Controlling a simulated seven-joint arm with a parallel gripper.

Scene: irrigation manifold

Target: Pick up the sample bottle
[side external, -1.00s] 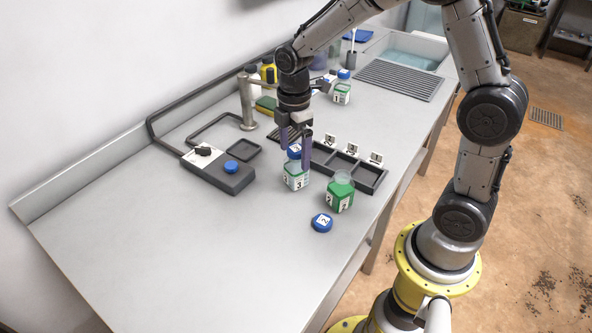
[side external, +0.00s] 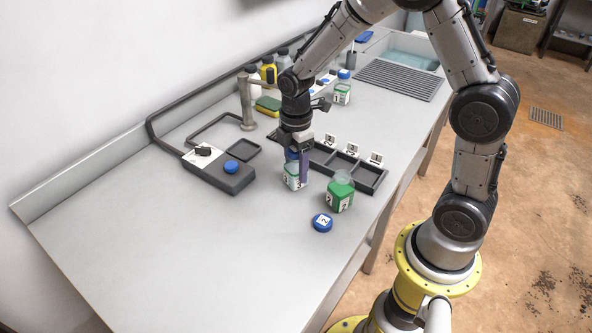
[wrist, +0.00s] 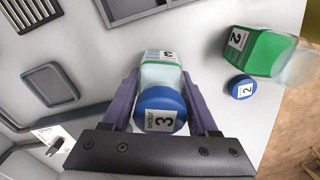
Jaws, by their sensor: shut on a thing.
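The sample bottle with a blue cap marked 3 (wrist: 160,108) stands between my gripper's purple fingers in the wrist view. It also shows in the side view (side external: 291,180), standing on the bench with its cap and upper part largely hidden by the fingers. My gripper (side external: 298,165) points down over it and is shut on it. In the wrist view the fingers (wrist: 160,100) flank the bottle on both sides. A second bottle, green and marked 2 (side external: 341,194), stands open to the right. Its loose blue cap marked 2 (side external: 322,223) lies on the bench in front of it.
A dark tray with numbered compartments (side external: 370,180) lies behind the bottles. A dark device with a blue button (side external: 231,167) is to the left, near the tap (side external: 247,105). Another capped bottle (side external: 342,88) stands farther back. The front left bench (side external: 170,250) is clear.

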